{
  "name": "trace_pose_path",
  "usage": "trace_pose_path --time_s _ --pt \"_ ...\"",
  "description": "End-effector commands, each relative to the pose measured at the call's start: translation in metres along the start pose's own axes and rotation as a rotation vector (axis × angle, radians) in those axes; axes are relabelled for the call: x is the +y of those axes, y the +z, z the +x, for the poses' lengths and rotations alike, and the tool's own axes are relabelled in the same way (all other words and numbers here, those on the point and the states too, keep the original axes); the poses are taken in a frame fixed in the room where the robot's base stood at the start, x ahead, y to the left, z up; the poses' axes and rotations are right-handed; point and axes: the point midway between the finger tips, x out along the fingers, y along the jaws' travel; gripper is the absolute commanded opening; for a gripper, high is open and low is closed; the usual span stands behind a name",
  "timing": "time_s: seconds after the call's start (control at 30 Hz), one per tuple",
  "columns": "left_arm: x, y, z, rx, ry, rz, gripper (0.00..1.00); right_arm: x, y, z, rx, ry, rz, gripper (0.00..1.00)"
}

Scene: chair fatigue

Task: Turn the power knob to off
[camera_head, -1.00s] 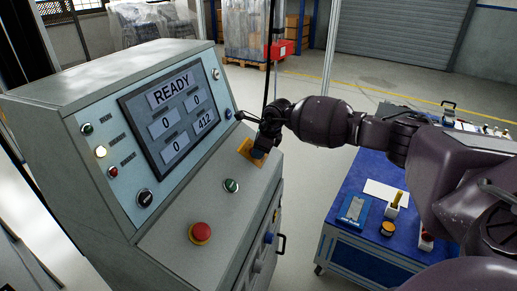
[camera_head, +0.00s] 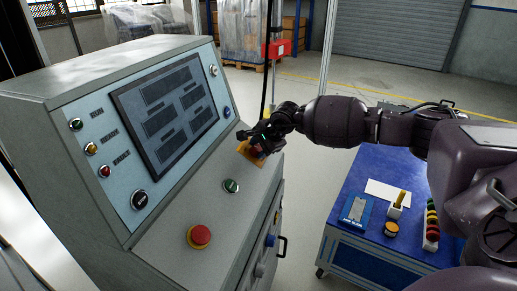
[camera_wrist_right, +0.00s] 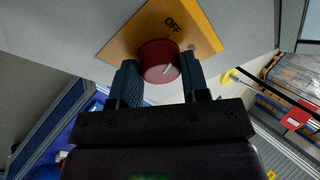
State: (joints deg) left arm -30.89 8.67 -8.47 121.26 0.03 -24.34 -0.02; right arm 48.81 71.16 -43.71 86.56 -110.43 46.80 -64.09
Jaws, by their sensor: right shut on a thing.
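The power knob is a red round knob (camera_wrist_right: 156,56) with a white line on its face. It sits on an orange plate (camera_wrist_right: 205,38) marked OFF, which also shows on the console's sloped panel in the head view (camera_head: 244,154). In the right wrist view the white line slants up and to the right. My right gripper (camera_wrist_right: 161,76) is shut on the knob, one finger on each side. In the head view my right gripper (camera_head: 262,142) partly hides the knob. The console screen (camera_head: 172,112) is dark, with blank boxes. My left gripper is not in view.
A red mushroom button (camera_head: 199,236) and a green button (camera_head: 231,186) sit on the same sloped panel. A blue-topped cart (camera_head: 355,240) with several small items stands to the right, below my right arm. Open floor lies beyond.

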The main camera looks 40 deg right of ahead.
Motion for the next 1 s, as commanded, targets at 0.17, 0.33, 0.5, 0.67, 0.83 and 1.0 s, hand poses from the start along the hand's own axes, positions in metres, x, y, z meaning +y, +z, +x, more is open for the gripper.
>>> trace_pose_path --time_s 0.17,0.33,0.5,0.67,0.83,1.0 --pt "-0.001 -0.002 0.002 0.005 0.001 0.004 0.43 0.000 -0.001 0.000 -0.003 -0.010 -0.052 0.18" --pt "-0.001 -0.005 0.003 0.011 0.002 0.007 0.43 0.000 -0.001 0.000 -0.005 -0.015 -0.074 0.18" --pt "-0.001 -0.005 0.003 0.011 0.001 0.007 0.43 -0.001 -0.001 -0.001 -0.006 -0.017 -0.079 0.18" --pt "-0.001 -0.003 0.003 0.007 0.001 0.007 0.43 -0.001 -0.001 -0.001 -0.006 -0.017 -0.079 0.18" --pt "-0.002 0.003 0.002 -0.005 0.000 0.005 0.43 -0.001 -0.001 -0.001 -0.006 -0.017 -0.078 0.59" --pt "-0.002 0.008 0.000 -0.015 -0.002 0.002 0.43 0.000 -0.001 -0.001 -0.006 -0.016 -0.078 0.67"
